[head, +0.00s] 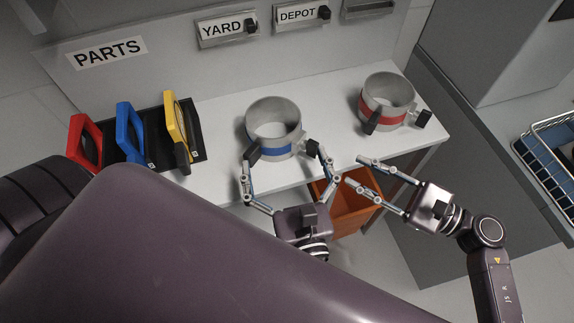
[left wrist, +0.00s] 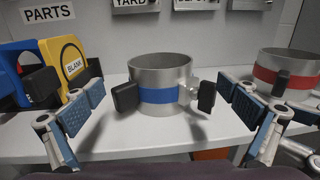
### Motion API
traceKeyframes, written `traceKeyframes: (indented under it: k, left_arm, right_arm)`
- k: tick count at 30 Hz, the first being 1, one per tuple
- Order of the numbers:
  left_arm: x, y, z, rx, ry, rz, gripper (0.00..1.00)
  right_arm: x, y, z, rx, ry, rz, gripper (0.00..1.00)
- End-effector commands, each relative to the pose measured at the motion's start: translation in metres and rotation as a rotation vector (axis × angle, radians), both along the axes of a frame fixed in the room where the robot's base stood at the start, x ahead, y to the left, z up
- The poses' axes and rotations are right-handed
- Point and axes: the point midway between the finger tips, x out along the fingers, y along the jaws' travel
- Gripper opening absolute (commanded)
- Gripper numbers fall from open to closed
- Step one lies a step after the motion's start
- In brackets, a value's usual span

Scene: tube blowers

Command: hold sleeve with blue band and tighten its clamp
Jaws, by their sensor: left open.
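The sleeve with the blue band (head: 264,116) is a grey metal ring standing on the white table, in the middle of the head view. It also shows in the left wrist view (left wrist: 160,72), between my open fingers and beyond them. It has a black block (left wrist: 126,97) at its left front and a black knob (left wrist: 207,96) at its right. My left gripper (head: 288,178) is open and empty, just in front of the sleeve, one finger toward each side. My right gripper (head: 353,170) is open and empty, to the right, near the table's front edge.
A sleeve with a red band (head: 383,110) stands on the table at the right. Red, blue and yellow plates stand in a black rack (head: 198,140) at the left. An orange bin (head: 350,215) is below the table's front edge. YARD and DEPOT labels (head: 222,28) are on the back panel.

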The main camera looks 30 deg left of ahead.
Motion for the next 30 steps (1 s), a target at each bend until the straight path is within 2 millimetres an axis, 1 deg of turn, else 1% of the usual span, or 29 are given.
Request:
traceKeyframes:
  k: [3, 9, 15, 20, 27, 28, 30]
  left_arm:
    - [0.019, 0.016, 0.001, 0.004, -0.005, 0.001, 1.0]
    - [0.047, 0.04, 0.001, 0.005, -0.003, 0.0, 1.0]
    - [0.065, 0.056, 0.001, 0.006, 0.0, -0.001, 1.0]
    - [0.071, 0.061, 0.0, 0.005, 0.0, -0.001, 1.0]
    - [0.071, 0.061, 0.0, 0.004, 0.001, -0.001, 1.0]
    - [0.071, 0.061, 0.0, 0.004, 0.001, -0.001, 0.99]
    - [0.071, 0.061, 0.0, 0.004, 0.001, -0.001, 0.91]
  right_arm:
    - [0.0, 0.0, 0.0, 0.0, 0.0, 0.0, 0.29]
    - [0.0, 0.0, 0.0, 0.0, 0.0, 0.0, 0.29]
    - [0.0, 0.0, 0.0, 0.0, 0.0, 0.0, 0.29]
    - [0.0, 0.0, 0.0, 0.0, 0.0, 0.0, 0.29]
    - [0.0, 0.0, 0.0, 0.0, 0.0, 0.0, 0.29]
    - [0.0, 0.0, 0.0, 0.0, 0.0, 0.0, 0.29]
    - [0.0, 0.0, 0.0, 0.0, 0.0, 0.0, 0.29]
